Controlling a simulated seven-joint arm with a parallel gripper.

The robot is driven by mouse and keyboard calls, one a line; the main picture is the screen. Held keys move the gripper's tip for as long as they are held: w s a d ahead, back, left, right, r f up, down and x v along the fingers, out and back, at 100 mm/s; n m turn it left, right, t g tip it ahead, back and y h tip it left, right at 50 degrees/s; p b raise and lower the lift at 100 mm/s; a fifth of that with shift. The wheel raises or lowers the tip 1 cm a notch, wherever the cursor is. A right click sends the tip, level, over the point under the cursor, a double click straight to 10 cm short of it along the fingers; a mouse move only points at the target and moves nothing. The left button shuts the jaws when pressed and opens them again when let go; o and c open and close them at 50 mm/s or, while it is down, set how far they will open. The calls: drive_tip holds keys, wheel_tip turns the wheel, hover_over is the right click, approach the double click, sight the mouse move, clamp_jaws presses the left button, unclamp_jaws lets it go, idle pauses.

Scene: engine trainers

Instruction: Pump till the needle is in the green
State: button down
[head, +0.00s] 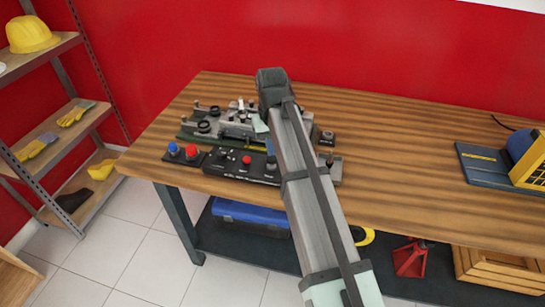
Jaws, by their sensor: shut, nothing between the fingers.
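An engine trainer (205,127) with grey metal parts and dark round knobs stands on the wooden table, left of and behind my arm. In front of it is a black control panel (228,165) with a red button and small pale marks. A small dark box with a blue and a red button (182,152) sits at its left. I cannot make out a gauge, a needle, a green zone or a pump handle. My arm crosses the middle of the picture and covers the right part of the trainer. My gripper is hidden behind it.
The wooden table (410,165) is bare right of my arm up to a dark blue and yellow device (490,165). A blue case (250,215) and a red jack stand (410,259) are on the lower shelf. A rack (50,140) stands left, apart from the table.

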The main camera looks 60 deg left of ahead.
drive_tip(key=shift+f, duration=0.15)
drive_tip(key=shift+f, duration=1.35)
drive_tip(key=shift+r, duration=1.6)
drive_tip(key=shift+r, duration=2.5)
